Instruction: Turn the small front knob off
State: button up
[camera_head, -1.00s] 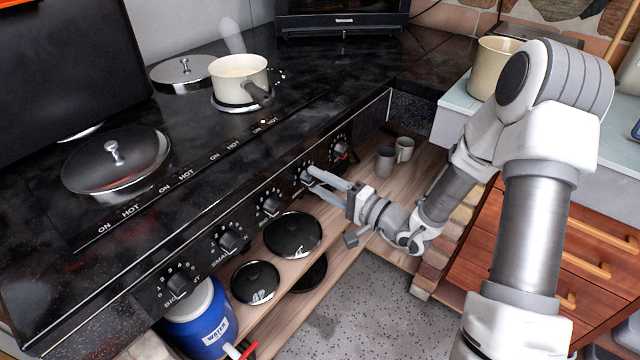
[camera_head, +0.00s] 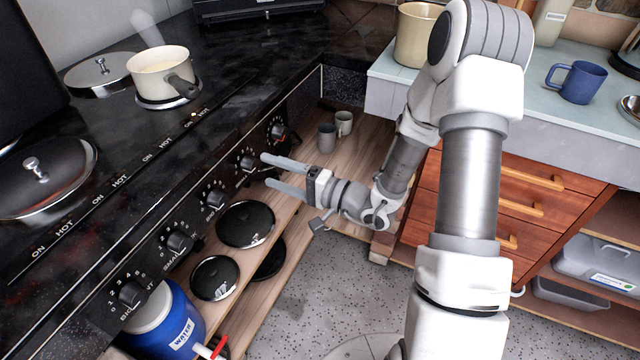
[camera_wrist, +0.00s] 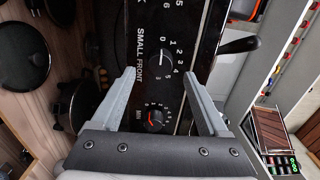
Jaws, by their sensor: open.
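The small front knob (camera_head: 247,162) is a black dial on the dark stove front, beside the red-marked end knob (camera_head: 278,131). In the wrist view the dial (camera_wrist: 168,43) stands by the printed words "SMALL FRONT", beyond the fingertips and roughly between their lines. Its exact setting is too small to read surely. My gripper (camera_head: 266,170) is open and empty, fingers pointing at the stove front, with a small gap to the knob. In the wrist view its two fingers (camera_wrist: 158,73) are spread apart, and the red-marked knob (camera_wrist: 156,117) shows between them.
A steaming cream saucepan (camera_head: 160,72) and a lidded dark pan (camera_head: 45,180) stand on the stove. An amber light (camera_head: 193,115) glows on its top. Below are black lids (camera_head: 245,223), a blue water container (camera_head: 170,325) and two mugs (camera_head: 327,138). Drawers (camera_head: 500,200) stand right.

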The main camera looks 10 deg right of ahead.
jog(key=p+v, duration=0.1)
jog(key=v, duration=1.3)
jog(key=s+a+r+n+g+h, duration=0.4)
jog(key=s+a+r+n+g, duration=0.35)
jog(key=s+g, duration=0.45)
jog(key=s+d+r+t+h, duration=0.2)
jog(key=d+r+t+h, duration=0.55)
jog(key=r+h, duration=0.25)
notch_tip(320, 180, up, 18)
jog(key=p, duration=1.8)
jog(key=shift+g, duration=0.45)
jog(key=shift+s+r, duration=0.1)
jog(key=shift+r, duration=0.05)
